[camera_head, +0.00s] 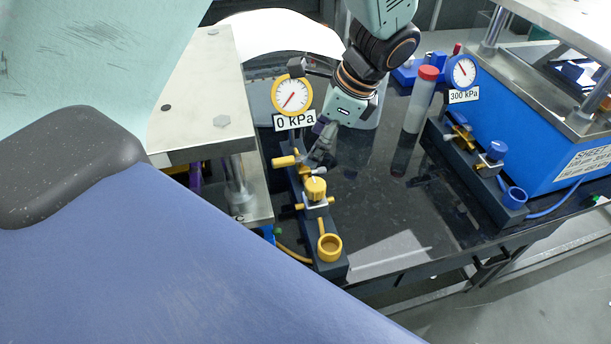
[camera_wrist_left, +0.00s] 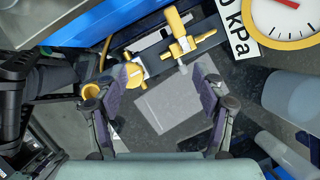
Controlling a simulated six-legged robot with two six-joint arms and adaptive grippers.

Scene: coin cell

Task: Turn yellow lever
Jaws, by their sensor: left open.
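The yellow lever (camera_head: 286,161) is a short yellow handle on a valve of the dark manifold below the yellow gauge, which reads 0 kPa. In the wrist view the lever (camera_wrist_left: 176,22) stands at the top, beyond my fingertips. My left gripper (camera_head: 322,148) is just to the right of the lever in the head view. In the wrist view the left gripper (camera_wrist_left: 165,74) has its fingers spread, with nothing held between them. The lever appears apart from both fingers. My right gripper is not seen.
A yellow knob (camera_head: 316,189) and yellow cup (camera_head: 330,247) sit on the same manifold. A blue-trimmed manifold (camera_head: 470,175) with a 300 kPa gauge (camera_head: 463,71) stands right. A red-capped tube (camera_head: 421,100) stands between. Dark table (camera_head: 385,200) is clear in the middle.

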